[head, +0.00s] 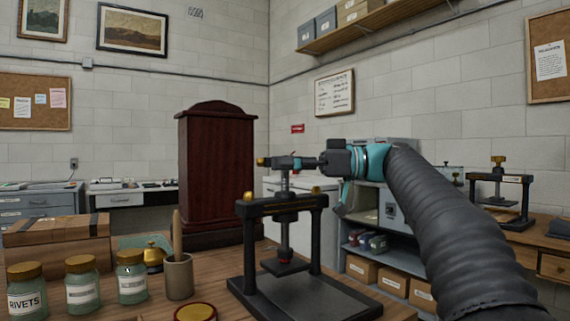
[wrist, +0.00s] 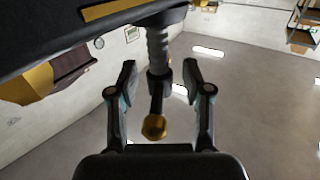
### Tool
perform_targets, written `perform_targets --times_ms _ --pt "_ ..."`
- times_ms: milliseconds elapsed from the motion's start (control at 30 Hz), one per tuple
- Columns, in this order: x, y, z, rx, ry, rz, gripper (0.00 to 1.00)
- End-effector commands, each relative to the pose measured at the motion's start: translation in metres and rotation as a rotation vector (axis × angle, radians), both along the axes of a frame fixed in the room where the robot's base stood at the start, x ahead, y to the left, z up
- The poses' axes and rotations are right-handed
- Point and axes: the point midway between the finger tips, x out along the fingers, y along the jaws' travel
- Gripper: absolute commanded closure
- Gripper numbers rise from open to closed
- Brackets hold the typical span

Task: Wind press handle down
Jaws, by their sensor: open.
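The black screw press (head: 262,209) stands on the wooden table, with its dark base plate (head: 315,298) below. Its screw carries a pressing foot (head: 286,267) that hangs above the plate with a gap. The handle bar at the top of the screw ends in a gold knob (head: 262,162) on the left. My gripper (head: 308,162) reaches in from the right at handle height. In the wrist view my gripper (wrist: 160,80) is open, its fingers either side of the handle's near end. A gold knob (wrist: 154,127) lies between them near the palm, with the threaded screw (wrist: 157,50) beyond.
Wooden boxes (head: 58,231) and a tall dark red case (head: 218,170) are behind. A second press (head: 500,195) stands on another bench at right.

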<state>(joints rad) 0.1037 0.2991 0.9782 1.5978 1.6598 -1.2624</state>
Motion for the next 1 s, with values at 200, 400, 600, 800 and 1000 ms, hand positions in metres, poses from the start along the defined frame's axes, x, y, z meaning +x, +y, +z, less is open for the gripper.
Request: perform_targets --times_ms 200,400,600,800,1000 --pt "0.0000 0.0007 -0.0001 0.000 0.000 0.000 0.50" --pt "0.0000 0.0006 -0.0002 0.000 0.001 0.000 0.90" --pt "-0.0002 0.0007 -0.0009 0.000 0.001 -0.003 1.00" --pt "-0.0016 0.0011 -0.0063 -0.001 -0.002 -0.097 1.00" --pt "-0.0008 0.0011 -0.0046 0.000 0.001 -0.216 1.00"
